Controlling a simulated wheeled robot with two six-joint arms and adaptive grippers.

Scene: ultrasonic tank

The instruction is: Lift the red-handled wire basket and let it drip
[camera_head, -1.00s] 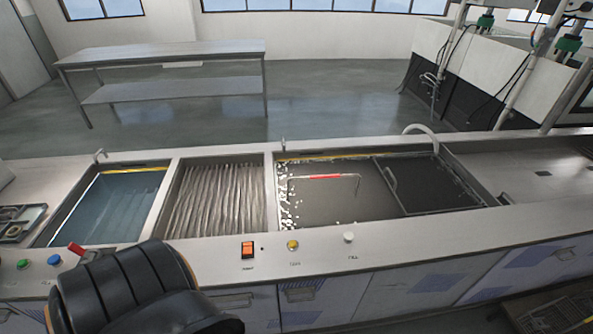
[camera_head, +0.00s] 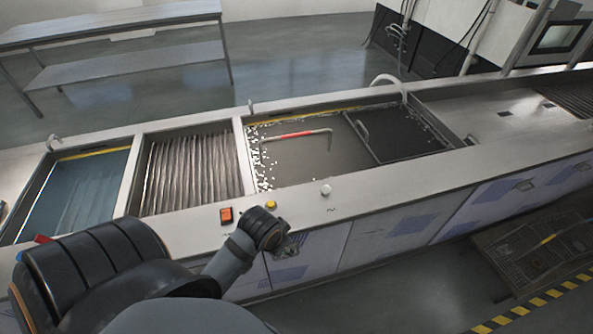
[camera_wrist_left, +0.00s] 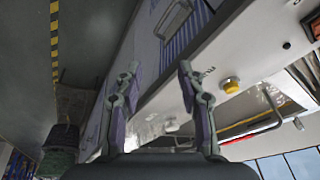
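The red-handled basket shows as a thin wire handle with a red grip (camera_head: 294,135) above the dark grey liquid of the wide tank. Its basket body is hidden in the liquid. The handle's red grip also shows in the left wrist view (camera_wrist_left: 246,136), at lower right. My left gripper (camera_head: 290,246) is in front of the tank's front panel, low and apart from the handle. In the left wrist view its two fingers (camera_wrist_left: 160,68) stand apart with nothing between them. My right gripper is in neither view.
A second wire handle (camera_head: 362,131) stands beside a dark panel in the tank's right half. An orange switch (camera_head: 226,215), yellow knob (camera_head: 271,204) and white knob (camera_head: 326,190) line the front ledge. A blue-liquid tank (camera_head: 78,190) lies left. A curved pipe (camera_head: 388,80) rises behind.

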